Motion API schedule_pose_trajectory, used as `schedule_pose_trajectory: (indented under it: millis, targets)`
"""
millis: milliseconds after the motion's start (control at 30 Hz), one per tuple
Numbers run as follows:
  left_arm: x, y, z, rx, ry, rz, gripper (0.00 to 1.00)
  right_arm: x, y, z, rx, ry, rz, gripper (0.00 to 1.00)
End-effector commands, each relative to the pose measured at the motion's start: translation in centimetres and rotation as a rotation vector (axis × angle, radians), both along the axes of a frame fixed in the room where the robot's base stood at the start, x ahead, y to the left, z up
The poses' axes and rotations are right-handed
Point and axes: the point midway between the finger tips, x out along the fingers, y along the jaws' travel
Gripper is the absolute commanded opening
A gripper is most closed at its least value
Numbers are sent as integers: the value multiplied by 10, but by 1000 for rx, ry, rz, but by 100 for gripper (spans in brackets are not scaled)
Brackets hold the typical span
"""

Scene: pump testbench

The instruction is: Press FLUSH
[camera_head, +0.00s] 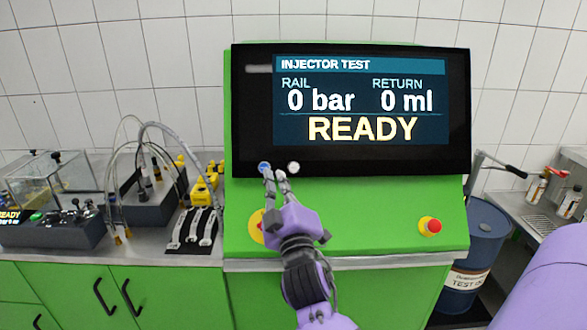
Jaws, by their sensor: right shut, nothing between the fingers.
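The green test bench has a black panel (252,110) with a screen (360,100) reading INJECTOR TEST, 0 bar, 0 ml and READY. A blue button (264,166) and a white button (293,168) sit along the panel's lower left edge. I can read no FLUSH label on either. My right gripper (274,174) is shut and empty, its fingertips just below and between the two buttons, nearer the blue one. I cannot tell whether they touch the panel. My left gripper is not in view.
A red knob on a yellow base (430,226) sits right on the sloped green front. Another yellow part (256,226) is partly hidden by my gripper. Hoses and a grey unit (150,205) stand left. A blue drum (482,245) and a sink counter (530,205) are right.

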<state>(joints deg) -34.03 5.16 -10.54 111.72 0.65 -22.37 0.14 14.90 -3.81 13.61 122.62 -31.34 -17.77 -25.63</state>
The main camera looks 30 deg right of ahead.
Motion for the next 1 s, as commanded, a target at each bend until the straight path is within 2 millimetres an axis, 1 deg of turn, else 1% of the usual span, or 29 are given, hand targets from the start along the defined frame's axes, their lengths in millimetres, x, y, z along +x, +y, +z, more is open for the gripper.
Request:
schedule_pose_trajectory:
  millis: [33,100,200,300,533,667,767,900,1000]
  targets:
    - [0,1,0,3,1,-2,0,-1,-4,11,-40,-9,-26,0]
    - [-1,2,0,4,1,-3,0,-3,-9,20,-88,-14,-57,0]
    - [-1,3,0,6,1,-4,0,-5,-12,27,-132,-12,-83,0]
    - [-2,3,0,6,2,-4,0,-6,-13,28,-145,-11,-90,0]
    - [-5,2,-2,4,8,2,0,-6,-13,28,-143,-10,-89,0]
    - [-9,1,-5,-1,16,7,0,-2,-15,24,-143,-8,-88,0]
    - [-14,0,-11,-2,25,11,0,5,-19,18,-143,-6,-87,0]
    - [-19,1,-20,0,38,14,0,20,-28,8,-143,-5,-88,0]
    - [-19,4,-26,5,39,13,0,32,-35,1,-143,-4,-87,0]
